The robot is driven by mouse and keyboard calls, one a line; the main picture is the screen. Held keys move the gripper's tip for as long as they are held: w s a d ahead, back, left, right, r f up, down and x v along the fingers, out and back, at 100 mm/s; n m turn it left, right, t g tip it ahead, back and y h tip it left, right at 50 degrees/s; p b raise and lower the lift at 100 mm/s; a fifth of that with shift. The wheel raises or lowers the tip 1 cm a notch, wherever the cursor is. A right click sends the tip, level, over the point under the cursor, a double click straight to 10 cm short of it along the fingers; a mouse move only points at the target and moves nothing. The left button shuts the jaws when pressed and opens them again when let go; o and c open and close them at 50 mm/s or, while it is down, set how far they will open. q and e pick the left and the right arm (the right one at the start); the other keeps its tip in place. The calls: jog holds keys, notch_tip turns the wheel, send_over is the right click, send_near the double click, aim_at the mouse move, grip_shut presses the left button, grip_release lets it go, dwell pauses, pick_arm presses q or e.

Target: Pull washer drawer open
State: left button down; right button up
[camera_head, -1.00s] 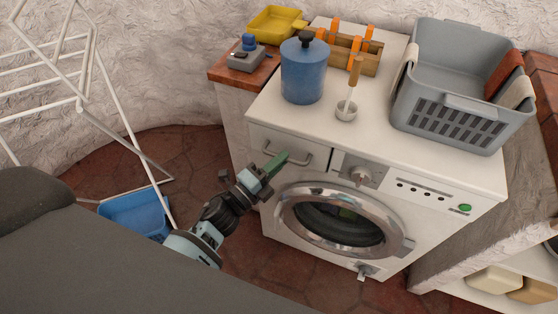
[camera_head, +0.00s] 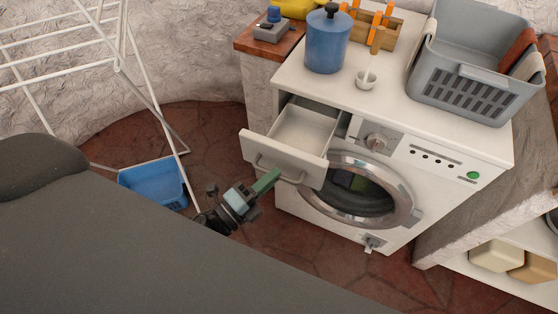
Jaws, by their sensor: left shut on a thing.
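The washer drawer (camera_head: 309,129) stands pulled out from the upper left of the white washing machine (camera_head: 449,143), and its pale inside looks empty. Its white front panel carries a bar handle (camera_head: 295,180) that faces me. My left gripper (camera_head: 268,179) is at this handle, with its green fingers shut on it. The fingers hide part of the handle. My right gripper is not in view.
A blue tub (camera_head: 153,184) and a white drying rack (camera_head: 121,62) are at left. Tiled floor lies clear between.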

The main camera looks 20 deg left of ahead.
pick_arm(q)
jog(key=shift+s+a, duration=0.1)
jog(key=shift+s, duration=1.2)
jog(key=c, duration=1.5)
grip_release()
jog(key=b+v, duration=0.1)
jog(key=v, duration=0.6)
jog(key=shift+s+a, duration=0.15)
jog(key=shift+s, duration=0.2)
